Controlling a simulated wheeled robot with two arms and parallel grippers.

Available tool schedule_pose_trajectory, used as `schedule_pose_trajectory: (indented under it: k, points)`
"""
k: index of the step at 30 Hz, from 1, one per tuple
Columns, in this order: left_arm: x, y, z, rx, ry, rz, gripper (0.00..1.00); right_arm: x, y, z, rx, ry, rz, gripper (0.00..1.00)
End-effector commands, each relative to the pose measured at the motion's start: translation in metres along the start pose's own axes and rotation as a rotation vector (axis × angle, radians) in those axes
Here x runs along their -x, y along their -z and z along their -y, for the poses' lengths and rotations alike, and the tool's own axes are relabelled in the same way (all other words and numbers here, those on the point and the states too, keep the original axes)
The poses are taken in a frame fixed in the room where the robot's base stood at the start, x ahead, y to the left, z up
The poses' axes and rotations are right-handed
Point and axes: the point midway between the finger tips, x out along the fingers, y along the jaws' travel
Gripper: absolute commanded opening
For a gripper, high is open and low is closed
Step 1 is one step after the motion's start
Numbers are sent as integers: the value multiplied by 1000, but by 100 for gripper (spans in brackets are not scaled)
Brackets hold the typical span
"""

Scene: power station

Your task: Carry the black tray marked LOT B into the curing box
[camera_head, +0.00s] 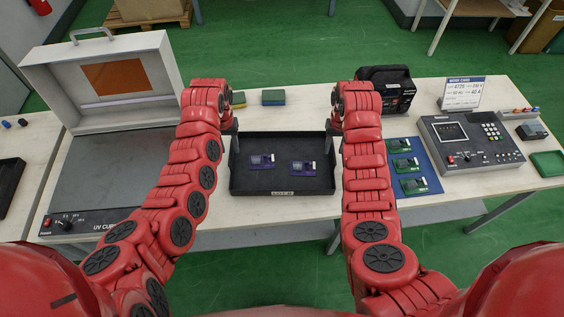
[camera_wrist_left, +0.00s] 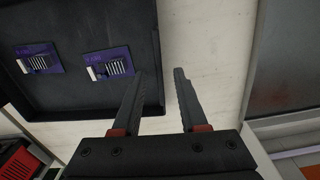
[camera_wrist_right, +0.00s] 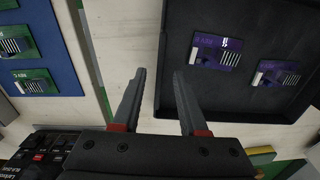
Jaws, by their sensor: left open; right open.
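The black tray (camera_head: 282,190) lies on the white bench between my arms, with a small pale label on its front edge, too small to read surely. Two purple circuit boards (camera_head: 262,161) lie in it. My left gripper (camera_wrist_left: 159,73) is open at the tray's left wall, one finger over the inside and one outside. My right gripper (camera_wrist_right: 159,73) is open at the right wall in the same way. Neither grips the wall, and whether the fingers reach down past the rim is unclear. The curing box (camera_head: 75,170) stands at left, lid raised, its grey bed empty where visible; my left arm hides part.
Right of the tray lie a blue mat (camera_head: 425,170) with green boards and a grey control unit (camera_head: 470,142). A black device (camera_head: 388,88) and sponges (camera_head: 273,97) are behind. My left arm crosses the space between tray and box.

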Motion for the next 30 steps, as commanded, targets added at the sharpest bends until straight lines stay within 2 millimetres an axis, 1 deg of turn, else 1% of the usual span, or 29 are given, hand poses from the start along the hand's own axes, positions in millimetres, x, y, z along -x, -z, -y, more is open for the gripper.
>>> schedule_pose_trajectory:
  k: [1, 6, 10, 16, 26, 29, 30]
  points:
    - [-10, -2, 1, 0, 1, 5, 42, -12, -2, 0, -1, 0, 8, 42]
    - [-42, -2, 1, 0, 0, 5, 42, -42, -2, 0, 0, 0, 5, 42]
    - [-55, 0, -1, -4, 2, 2, 42, -56, -1, 0, -1, 1, 4, 42]
    - [-66, -1, 1, 0, 1, 2, 42, -68, -1, 0, 0, 0, 2, 42]
    - [-68, 0, 0, 1, -1, 0, 42, -69, -1, 0, 0, 0, 1, 42]
    - [-68, 0, 0, 1, 0, 0, 26, -69, -1, 0, 0, 0, 1, 26]
    - [-68, 0, 0, 0, -1, 0, 19, -69, -1, 0, 0, 0, 1, 19]
